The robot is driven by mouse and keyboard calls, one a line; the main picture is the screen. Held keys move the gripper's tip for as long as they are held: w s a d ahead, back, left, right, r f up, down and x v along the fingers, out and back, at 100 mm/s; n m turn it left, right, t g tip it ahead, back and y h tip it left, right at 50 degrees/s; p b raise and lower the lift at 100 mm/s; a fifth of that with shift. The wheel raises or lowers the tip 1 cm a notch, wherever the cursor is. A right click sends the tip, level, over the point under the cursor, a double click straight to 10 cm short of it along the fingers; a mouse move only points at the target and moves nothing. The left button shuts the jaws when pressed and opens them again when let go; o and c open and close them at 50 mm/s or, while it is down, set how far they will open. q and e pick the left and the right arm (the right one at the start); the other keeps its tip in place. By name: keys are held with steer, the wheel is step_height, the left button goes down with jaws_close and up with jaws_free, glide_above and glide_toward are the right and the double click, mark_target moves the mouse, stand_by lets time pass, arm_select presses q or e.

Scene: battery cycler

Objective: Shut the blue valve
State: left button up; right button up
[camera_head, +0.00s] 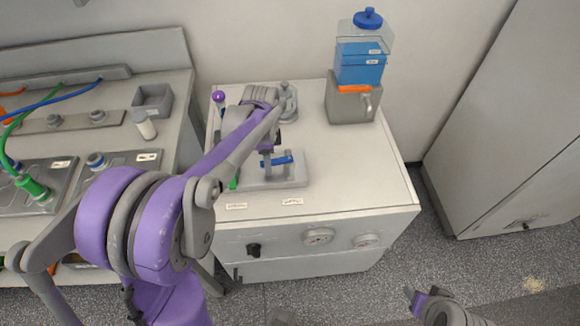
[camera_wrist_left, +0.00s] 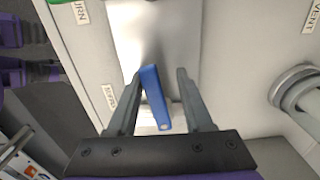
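The blue valve (camera_head: 283,160) is a blue lever handle on a grey plate on top of the white cabinet. In the head view the lever lies roughly left to right. In the left wrist view the blue lever (camera_wrist_left: 155,98) stands between the two fingers of my left gripper (camera_wrist_left: 161,73), closer to the left finger. The fingers are apart, with a gap on the right side of the lever; I cannot tell whether the left finger touches it. My right gripper (camera_head: 420,298) is low at the bottom right, away from the valve, its opening unclear.
A green handle (camera_head: 233,184) shows partly behind my left arm. A blue-filled tank (camera_head: 360,65) on a grey base stands at the cabinet's back right. A grey fitting (camera_head: 289,103) stands behind the valve. The cabinet top (camera_head: 350,185) right of the valve is clear.

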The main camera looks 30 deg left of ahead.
arm_select(q)
steer(key=c, duration=0.3)
steer(key=shift+c, duration=0.2)
steer(key=shift+w+a, duration=0.1)
steer(key=shift+w, duration=0.05)
steer(key=shift+o, duration=1.2)
step_height(320, 180, up, 8)
steer(key=p, duration=0.4)
steer(key=shift+w+a+p, duration=0.15)
steer(key=shift+w+p, duration=0.1)
steer(key=shift+p, duration=0.05)
arm_select(e)
steer(key=r, duration=0.2)
steer(key=w+r, duration=0.1)
steer(key=r, duration=0.2)
steer(key=shift+w+r, duration=0.35)
steer(key=shift+w, duration=0.05)
